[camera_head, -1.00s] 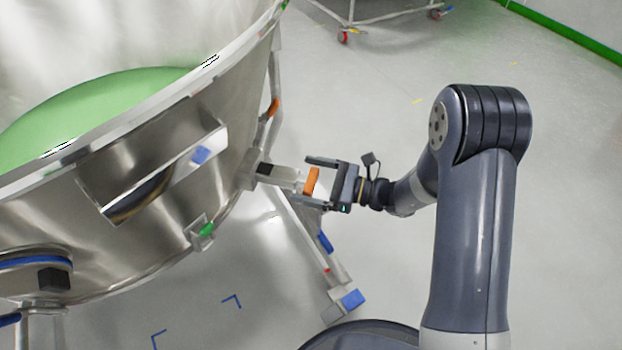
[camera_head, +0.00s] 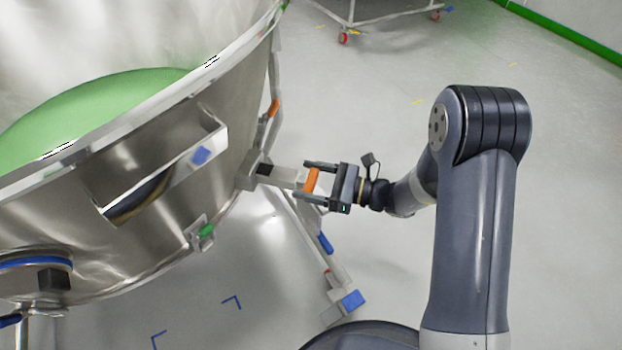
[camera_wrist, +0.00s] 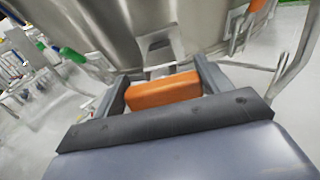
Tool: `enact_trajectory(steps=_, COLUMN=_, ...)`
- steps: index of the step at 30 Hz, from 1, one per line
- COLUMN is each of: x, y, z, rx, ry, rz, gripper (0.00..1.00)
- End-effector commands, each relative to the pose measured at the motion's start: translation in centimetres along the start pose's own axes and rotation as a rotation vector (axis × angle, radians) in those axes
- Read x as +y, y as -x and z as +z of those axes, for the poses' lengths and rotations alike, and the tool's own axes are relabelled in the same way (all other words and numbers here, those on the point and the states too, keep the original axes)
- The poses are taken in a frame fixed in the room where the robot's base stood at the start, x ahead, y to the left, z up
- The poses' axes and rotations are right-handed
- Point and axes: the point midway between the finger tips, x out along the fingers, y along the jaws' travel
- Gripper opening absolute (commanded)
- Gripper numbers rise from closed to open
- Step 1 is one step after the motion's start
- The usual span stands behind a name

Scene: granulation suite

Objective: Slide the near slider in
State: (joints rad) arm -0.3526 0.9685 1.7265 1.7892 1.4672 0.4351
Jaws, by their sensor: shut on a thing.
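The near slider is a grey metal bar (camera_head: 283,175) with an orange handle (camera_head: 311,181) at its outer end. It sticks out to the right from a bracket on the side of the steel vessel (camera_head: 228,150). My gripper (camera_head: 310,181) is shut on the orange handle, one finger on each side of it. In the wrist view the orange handle (camera_wrist: 164,91) lies between the two fingers, and the vessel wall is just beyond.
A second orange handle (camera_head: 273,108) shows farther along the vessel. A frame leg with a blue-ended caster (camera_head: 351,300) stands below my gripper. A wheeled cart (camera_head: 345,22) is at the back. The floor between is clear.

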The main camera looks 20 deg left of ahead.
Motion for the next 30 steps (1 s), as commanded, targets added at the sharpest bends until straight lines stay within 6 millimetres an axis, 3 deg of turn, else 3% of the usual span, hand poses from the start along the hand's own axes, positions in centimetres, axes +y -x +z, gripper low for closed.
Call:
enact_trajectory(steps=12, x=0.0, y=-7.5, z=-0.1, rx=0.000, ry=0.001, rz=0.003, gripper=0.32)
enact_trajectory(steps=24, x=0.0, y=-8.6, z=0.1, rx=-0.002, ry=0.001, rz=0.000, gripper=0.32)
enact_trajectory(steps=25, x=0.0, y=-8.6, z=0.1, rx=-0.002, ry=0.001, rz=0.000, gripper=0.73)
enact_trajectory(steps=30, x=0.0, y=-8.5, z=0.1, rx=-0.002, ry=0.001, rz=0.000, gripper=0.87)
